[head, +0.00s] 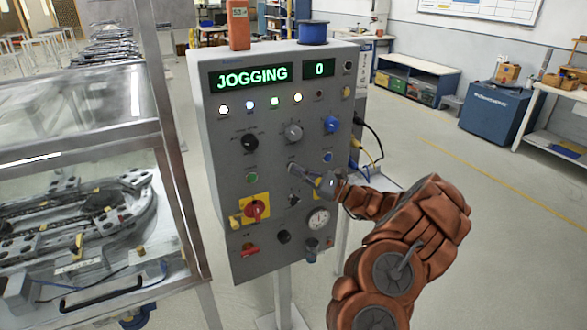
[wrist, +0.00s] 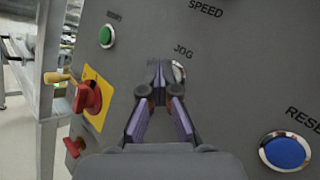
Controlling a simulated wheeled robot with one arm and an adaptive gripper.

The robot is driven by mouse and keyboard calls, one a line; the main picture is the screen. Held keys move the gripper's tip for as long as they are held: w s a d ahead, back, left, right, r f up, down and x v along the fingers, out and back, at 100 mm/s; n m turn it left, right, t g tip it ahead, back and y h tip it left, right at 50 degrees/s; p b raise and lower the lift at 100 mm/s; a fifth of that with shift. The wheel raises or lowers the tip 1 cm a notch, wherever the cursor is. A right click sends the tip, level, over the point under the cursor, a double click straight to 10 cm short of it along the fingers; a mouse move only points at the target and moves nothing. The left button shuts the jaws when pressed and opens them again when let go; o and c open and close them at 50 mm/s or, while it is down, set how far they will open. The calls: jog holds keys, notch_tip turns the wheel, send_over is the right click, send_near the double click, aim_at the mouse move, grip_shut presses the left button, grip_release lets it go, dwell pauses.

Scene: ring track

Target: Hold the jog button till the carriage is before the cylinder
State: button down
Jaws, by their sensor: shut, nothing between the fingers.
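The grey control panel (head: 225,150) fills the middle of the head view. Its display (head: 252,77) reads "JOGGING", and the counter (head: 319,69) reads 0. My gripper (head: 293,167) is shut and empty, its fingertips at the panel face. In the wrist view, my gripper (wrist: 160,70) has its fingertips together at the pale jog button (wrist: 179,72) under the label "JOG", covering its left part. The fingertips appear to touch it. The ring track (head: 115,215) lies inside the glazed enclosure at left. I cannot clearly pick out the carriage or the cylinder there.
A green button (wrist: 107,36), a red rotary switch (wrist: 90,98) on a yellow plate and a blue reset button (wrist: 286,152) surround the fingers. An orange box (head: 238,25) and a blue spool (head: 313,32) stand on the panel.

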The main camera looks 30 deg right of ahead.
jog(key=shift+s, duration=0.15)
dwell(0.6)
jog(key=shift+s+a, duration=0.1)
jog(key=shift+s, duration=0.6)
jog(key=shift+s+a+b, duration=0.2)
jog(key=shift+s+b, duration=0.4)
jog(key=shift+s, duration=1.9)
